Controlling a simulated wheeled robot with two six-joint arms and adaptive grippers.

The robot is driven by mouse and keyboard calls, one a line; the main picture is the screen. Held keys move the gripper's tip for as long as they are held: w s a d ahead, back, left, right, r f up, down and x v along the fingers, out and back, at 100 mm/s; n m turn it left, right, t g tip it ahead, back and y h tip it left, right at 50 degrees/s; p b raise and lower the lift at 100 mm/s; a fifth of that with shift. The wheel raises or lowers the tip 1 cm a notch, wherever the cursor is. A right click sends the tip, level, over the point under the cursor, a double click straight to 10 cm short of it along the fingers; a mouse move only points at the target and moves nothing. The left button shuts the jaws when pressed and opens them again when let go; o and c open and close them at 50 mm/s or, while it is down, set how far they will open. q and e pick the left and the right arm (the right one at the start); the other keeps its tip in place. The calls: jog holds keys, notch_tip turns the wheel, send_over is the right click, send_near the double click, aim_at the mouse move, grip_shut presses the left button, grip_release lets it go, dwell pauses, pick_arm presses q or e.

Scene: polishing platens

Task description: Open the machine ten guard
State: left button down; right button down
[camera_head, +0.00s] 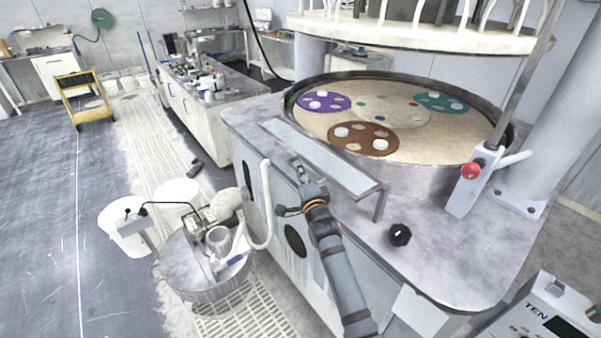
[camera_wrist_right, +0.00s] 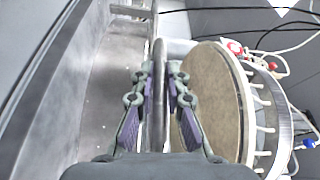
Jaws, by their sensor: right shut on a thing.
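The machine ten guard (camera_head: 325,160) is a long, narrow, pale panel with a grey frame. It stands along the front of the round polishing basin (camera_head: 440,178), low and below the basin's open top. My right gripper (camera_head: 300,172) is at the guard's near edge, about midway along it. In the right wrist view my right gripper (camera_wrist_right: 157,97) has its fingers on both sides of a thin grey bar (camera_wrist_right: 158,60) and is shut on it; this appears to be the guard's edge. My left gripper is not in view.
The basin holds a tan platen with purple, brown and teal discs (camera_head: 363,137). A red knob (camera_head: 470,171) on a post stands at the right, and a black knob (camera_head: 400,235) is on the deck. A drum (camera_head: 200,275) with hoses stands at the lower left.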

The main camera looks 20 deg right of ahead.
jog(key=r, duration=0.1)
jog(key=r+m+p, duration=0.1)
jog(key=r, duration=0.1)
jog(key=r+m+g+p, duration=0.1)
jog(key=shift+w+d+r, duration=0.1)
jog(key=shift+d+r, duration=0.1)
jog(key=shift+d, duration=0.1)
jog(key=shift+d+r, duration=0.15)
jog(key=shift+r, duration=0.05)
jog(key=c, duration=1.4)
grip_release()
jog(key=shift+o, duration=0.2)
